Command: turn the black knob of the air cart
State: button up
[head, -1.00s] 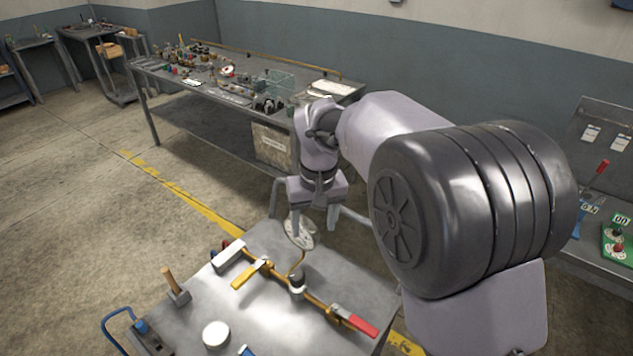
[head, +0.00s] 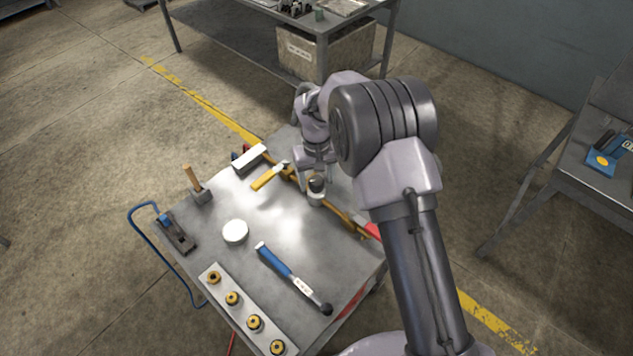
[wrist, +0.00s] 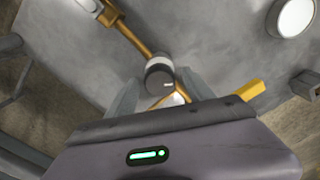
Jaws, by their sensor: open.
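The air cart (head: 285,215) is a grey metal-topped cart with a brass pipe (head: 345,215) across it. The black knob (head: 316,184) stands on a pale collar on this pipe. In the wrist view the knob (wrist: 159,77) shows a dark top with a light mark. My gripper (head: 317,181) is open and points down at the knob. In the wrist view the fingers of my gripper (wrist: 158,90) lie on either side near the knob, with visible gaps. I cannot tell whether the fingertips are level with it.
On the pipe are a yellow lever (head: 268,178) and a red handle (head: 373,230). The cart top also holds a white round lid (head: 235,231), a blue-handled tool (head: 275,260), a mallet (head: 199,190) and a strip of brass fittings (head: 243,313). A workbench (head: 385,40) stands behind.

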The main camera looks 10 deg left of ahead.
jog(key=shift+f, duration=0.15)
grip_shut()
jog(key=m, duration=0.2)
jog(key=shift+f+m+b, duration=0.1)
jog(key=shift+m+b, duration=0.25)
jog(key=shift+m, duration=0.05)
jog(key=m, duration=0.3)
grip_release()
jog(key=shift+r, duration=0.2)
